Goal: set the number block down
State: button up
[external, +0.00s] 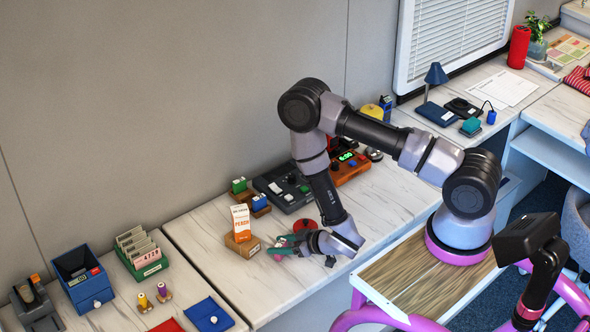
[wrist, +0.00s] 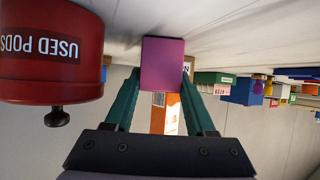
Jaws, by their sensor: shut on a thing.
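My gripper (external: 281,247) is low over the white marbled desk, in front of the orange and white card. Its teal fingers are shut on a plain purple block (wrist: 162,64) in the wrist view, which is upside down. I take this to be the number block, but no number shows on the face I see. In the external view the block is mostly hidden by the fingers. I cannot tell whether it touches the desk (external: 225,283).
A red canister marked "USED PODS" (wrist: 50,55) stands close beside my gripper. An orange and white card (external: 240,222) stands in a wooden holder (external: 242,245) just beyond. Dark and orange (external: 350,168) devices sit farther back.

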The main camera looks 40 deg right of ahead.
jog(key=o, duration=1.3)
jog(key=shift+f, duration=0.1)
